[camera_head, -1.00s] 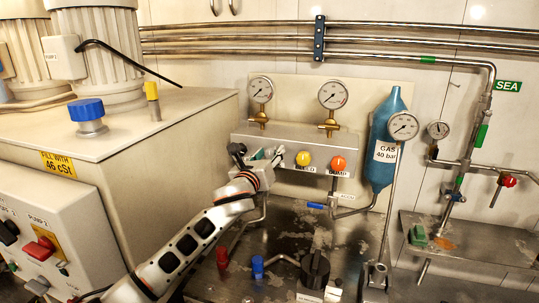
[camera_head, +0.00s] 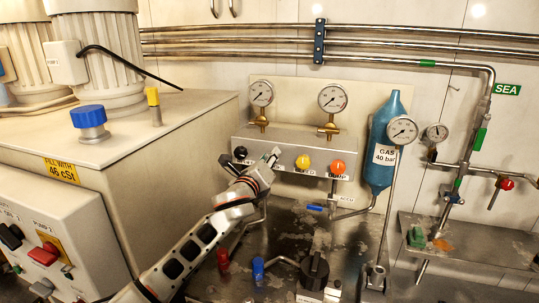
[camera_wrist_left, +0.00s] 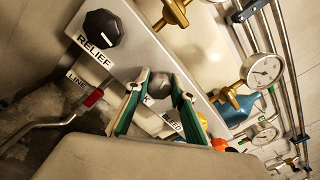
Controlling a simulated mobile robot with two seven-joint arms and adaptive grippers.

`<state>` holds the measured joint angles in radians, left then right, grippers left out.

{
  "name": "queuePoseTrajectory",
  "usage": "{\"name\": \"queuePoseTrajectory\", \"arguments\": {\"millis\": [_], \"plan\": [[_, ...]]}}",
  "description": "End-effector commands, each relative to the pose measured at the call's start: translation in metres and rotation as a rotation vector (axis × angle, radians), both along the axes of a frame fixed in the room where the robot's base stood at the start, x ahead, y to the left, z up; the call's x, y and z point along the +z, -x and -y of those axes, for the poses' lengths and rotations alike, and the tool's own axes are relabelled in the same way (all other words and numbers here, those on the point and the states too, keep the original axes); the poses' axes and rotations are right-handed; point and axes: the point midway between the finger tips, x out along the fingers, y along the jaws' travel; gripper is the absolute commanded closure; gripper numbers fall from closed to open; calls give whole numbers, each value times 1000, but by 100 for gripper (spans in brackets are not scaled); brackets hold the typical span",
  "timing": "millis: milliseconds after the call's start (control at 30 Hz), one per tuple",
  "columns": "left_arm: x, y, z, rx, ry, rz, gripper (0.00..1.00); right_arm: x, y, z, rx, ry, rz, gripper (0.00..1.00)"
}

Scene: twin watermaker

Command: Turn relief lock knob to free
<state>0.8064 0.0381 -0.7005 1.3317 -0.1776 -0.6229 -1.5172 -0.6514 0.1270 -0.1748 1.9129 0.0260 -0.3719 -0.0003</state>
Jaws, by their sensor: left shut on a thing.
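The manifold block (camera_head: 215,135) carries a black knob (camera_head: 240,152) on its front face. In the left wrist view this black knob (camera_wrist_left: 102,28) sits above the label RELIEF. A smaller grey round knob (camera_wrist_left: 160,86) sits beside it, with a partly hidden label ending in K. My left gripper (camera_wrist_left: 160,80) has its green-padded fingers either side of the grey knob, shut on it. In the head view my left gripper (camera_head: 272,157) is at the block's front, between the black knob and the yellow knob (camera_head: 303,162), and hides the grey knob. My right gripper is not in view.
An orange knob (camera_head: 337,167) is right of the yellow one. Brass-mounted gauges (camera_head: 332,98) stand on top of the block. A blue gas bottle (camera_head: 384,145) hangs to the right. A red-handled lever (camera_wrist_left: 93,98) and bent pipe lie near the gripper.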

Motion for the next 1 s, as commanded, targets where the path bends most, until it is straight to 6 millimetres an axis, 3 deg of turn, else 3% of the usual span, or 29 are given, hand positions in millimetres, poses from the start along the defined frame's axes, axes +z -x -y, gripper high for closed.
{"name": "queuePoseTrajectory", "arguments": {"millis": [1000], "plan": [[-6, 0, 0, 0, 898, -295, 98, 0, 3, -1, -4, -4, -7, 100]]}}
